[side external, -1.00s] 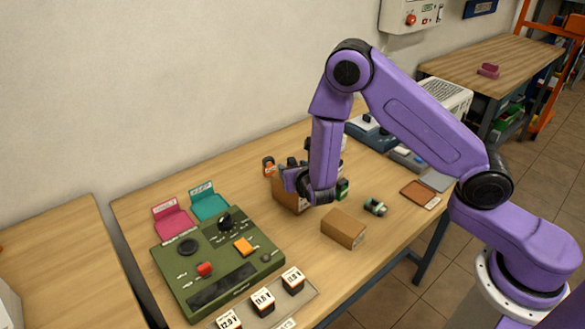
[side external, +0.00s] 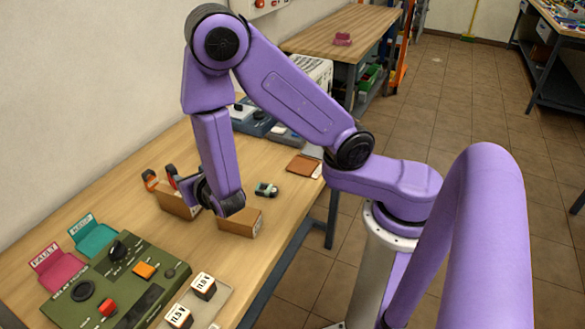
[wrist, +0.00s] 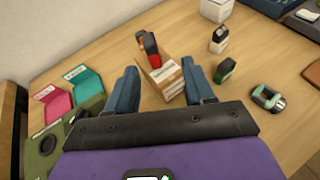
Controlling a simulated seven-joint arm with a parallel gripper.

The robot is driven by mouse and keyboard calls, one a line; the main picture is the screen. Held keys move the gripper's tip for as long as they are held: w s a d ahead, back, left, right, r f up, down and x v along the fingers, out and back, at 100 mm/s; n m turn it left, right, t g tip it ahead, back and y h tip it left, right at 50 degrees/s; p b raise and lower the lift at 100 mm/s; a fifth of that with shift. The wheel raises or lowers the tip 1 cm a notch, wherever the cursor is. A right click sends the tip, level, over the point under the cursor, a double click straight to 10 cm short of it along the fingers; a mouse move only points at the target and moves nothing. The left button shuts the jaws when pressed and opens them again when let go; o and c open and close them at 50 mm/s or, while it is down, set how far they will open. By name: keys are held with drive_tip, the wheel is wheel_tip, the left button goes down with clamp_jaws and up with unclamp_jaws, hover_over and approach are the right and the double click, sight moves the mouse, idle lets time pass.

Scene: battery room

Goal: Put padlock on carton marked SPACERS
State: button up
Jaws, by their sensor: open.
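A small pale green and grey object with a loop (side external: 266,189) lies on the table; it may be the padlock. It also shows at the right in the wrist view (wrist: 268,97). A closed brown carton (side external: 241,223) sits by the front edge, partly under my gripper; no marking is readable. A second carton (side external: 179,206) stands behind my gripper, and a labelled carton (wrist: 168,80) shows between the fingers in the wrist view. I cannot read SPACERS on either. My gripper (wrist: 161,78) is open and empty, above the table; its fingers also show in the side view (side external: 188,188).
Red-and-black items (wrist: 150,50) stand by the labelled carton. A green-and-black item (wrist: 225,71) and a white-and-black item (wrist: 219,40) stand to the right. A green control panel (side external: 115,285) and pink card (side external: 57,269) are at left.

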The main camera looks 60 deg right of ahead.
drive_tip(key=s+d+r+m+g+h, duration=0.2)
drive_tip(key=s+d+r+m+g, duration=0.35)
drive_tip(key=s+d+m, duration=0.35)
drive_tip(key=s+a+r+m+g+y, duration=0.1)
drive_tip(key=s+a+m+g+y, duration=0.1)
drive_tip(key=s, duration=0.7)
drive_tip(key=s+a+r+m+g+y, duration=0.2)
drive_tip(key=s+m+g+y, duration=0.2)
drive_tip(key=s, duration=0.6)
drive_tip(key=m+y, duration=0.2)
drive_tip(key=shift+m, duration=0.4)
